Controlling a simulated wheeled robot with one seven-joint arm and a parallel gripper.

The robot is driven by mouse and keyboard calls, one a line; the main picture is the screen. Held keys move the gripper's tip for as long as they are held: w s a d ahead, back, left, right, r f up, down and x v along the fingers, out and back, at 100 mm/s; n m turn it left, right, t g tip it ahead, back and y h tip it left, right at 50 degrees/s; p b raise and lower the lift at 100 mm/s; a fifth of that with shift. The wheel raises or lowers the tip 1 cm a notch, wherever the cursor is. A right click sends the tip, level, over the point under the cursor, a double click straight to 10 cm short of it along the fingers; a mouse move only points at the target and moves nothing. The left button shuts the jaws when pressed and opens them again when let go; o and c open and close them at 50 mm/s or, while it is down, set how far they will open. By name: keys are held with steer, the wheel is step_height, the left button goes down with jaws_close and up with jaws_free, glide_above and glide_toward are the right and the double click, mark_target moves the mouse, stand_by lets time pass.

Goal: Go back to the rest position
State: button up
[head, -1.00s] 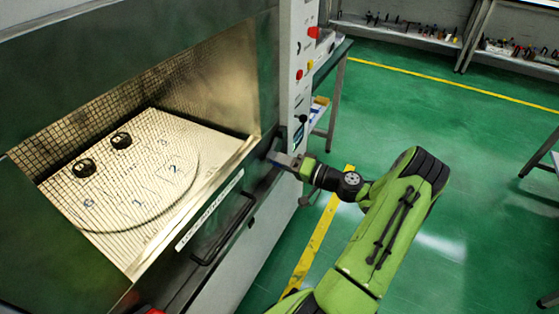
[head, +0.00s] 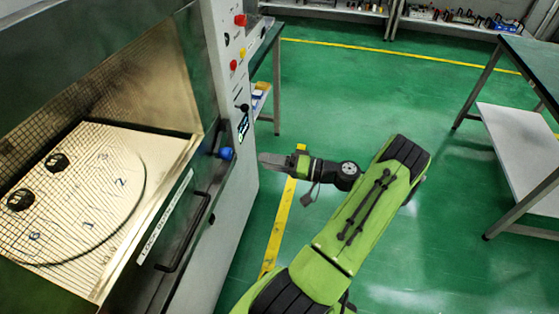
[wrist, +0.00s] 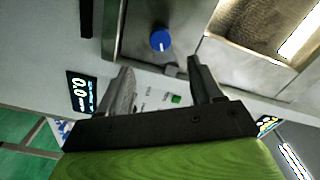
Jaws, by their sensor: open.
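My gripper (head: 268,162) is at the end of my green arm, to the right of the microwave generator (head: 230,90), apart from it over the green floor in the head view. In the wrist view my gripper (wrist: 157,82) shows two dark fingers spread apart with nothing between them. The blue knob (head: 227,153) on the machine's front is to the left of the fingertips; it also shows in the wrist view beyond the fingers (wrist: 160,39).
A black door handle (head: 188,235) sticks out from the machine's front. Red and yellow buttons (head: 240,20) are on its panel. A table (head: 535,60) stands at the right and another bench (head: 265,50) behind the machine. Green floor is clear around my arm.

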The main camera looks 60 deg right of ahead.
steer(key=v, duration=0.3)
steer(key=shift+w+a, duration=0.1)
stand_by(0.4)
steer(key=w+a+r+n+g+p, duration=0.2)
steer(key=w+a+r+g, duration=0.15)
steer(key=a, duration=0.35)
steer(key=w+a+r+n+g+p, duration=0.1)
steer(key=w+a+r+n+g, duration=0.1)
steer(key=a+r+n+g, duration=0.25)
steer(key=w+a+r+g+p, duration=0.25)
steer(key=a+r+g, duration=0.2)
steer(key=a, duration=0.35)
steer(key=s+a+r+n+g+h+p, duration=0.15)
steer(key=s+a+r+h, duration=0.3)
steer(key=a+r, duration=0.45)
steer(key=s+a+r+t+h+p, duration=0.1)
steer(key=s+r, duration=0.3)
steer(key=s, duration=0.5)
steer(key=shift+s+a+r+n+t+h+p, duration=0.15)
steer(key=shift+s+a+n+t+h+p, duration=0.2)
steer(key=shift+a+t+p, duration=0.5)
